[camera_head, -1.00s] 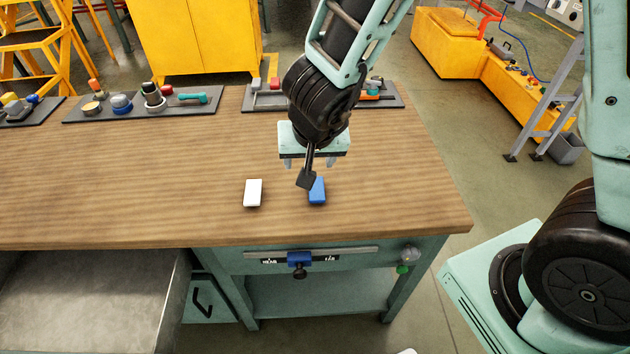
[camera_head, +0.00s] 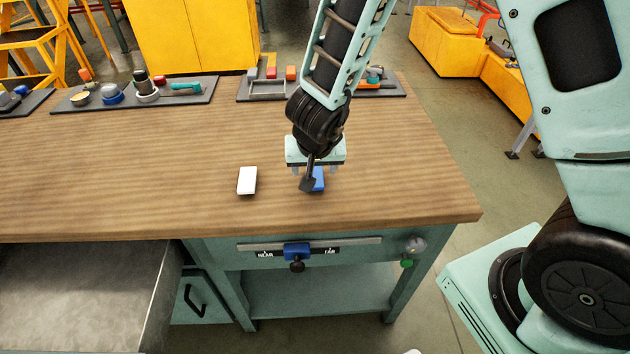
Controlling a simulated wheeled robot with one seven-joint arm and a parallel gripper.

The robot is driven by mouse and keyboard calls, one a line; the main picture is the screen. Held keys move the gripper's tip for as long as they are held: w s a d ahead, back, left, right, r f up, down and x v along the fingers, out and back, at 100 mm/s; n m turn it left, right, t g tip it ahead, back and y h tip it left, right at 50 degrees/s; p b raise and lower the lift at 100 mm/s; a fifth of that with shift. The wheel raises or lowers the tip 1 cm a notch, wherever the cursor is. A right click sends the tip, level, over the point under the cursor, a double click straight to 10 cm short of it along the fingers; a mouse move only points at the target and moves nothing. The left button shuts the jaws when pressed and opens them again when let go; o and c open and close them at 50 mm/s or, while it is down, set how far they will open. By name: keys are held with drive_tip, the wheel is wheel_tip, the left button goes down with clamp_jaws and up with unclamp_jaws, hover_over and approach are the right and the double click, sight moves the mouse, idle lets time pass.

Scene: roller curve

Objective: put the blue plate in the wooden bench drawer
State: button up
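The blue plate (camera_head: 319,178) lies on the wooden bench top near its front right. My gripper (camera_head: 315,175) is right above it and points down. Its two light fingers show apart, one on each side of the blue plate's upper part. A dark part of my gripper hides some of the plate, and I cannot tell whether the fingers touch it. The open drawer (camera_head: 85,285) is at the lower left, below the bench top (camera_head: 130,195). Its visible grey metal floor is bare.
A white plate (camera_head: 247,181) lies left of the blue one. Trays with knobs and tools (camera_head: 140,95) stand along the bench's back edge. A blue slider (camera_head: 297,252) on a rail marked NEAR and FAR is on the bench front, with a green button (camera_head: 407,263) to its right.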

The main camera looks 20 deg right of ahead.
sight(315, 174)
drive_tip(key=b+x, duration=0.1)
drive_tip(key=x, duration=0.3)
drive_tip(key=shift+d+f+b, duration=0.2)
drive_tip(key=shift+f+b, duration=0.05)
drive_tip(key=shift+b, duration=0.05)
drive_tip(key=shift+c, duration=0.3)
drive_tip(key=c, duration=1.1)
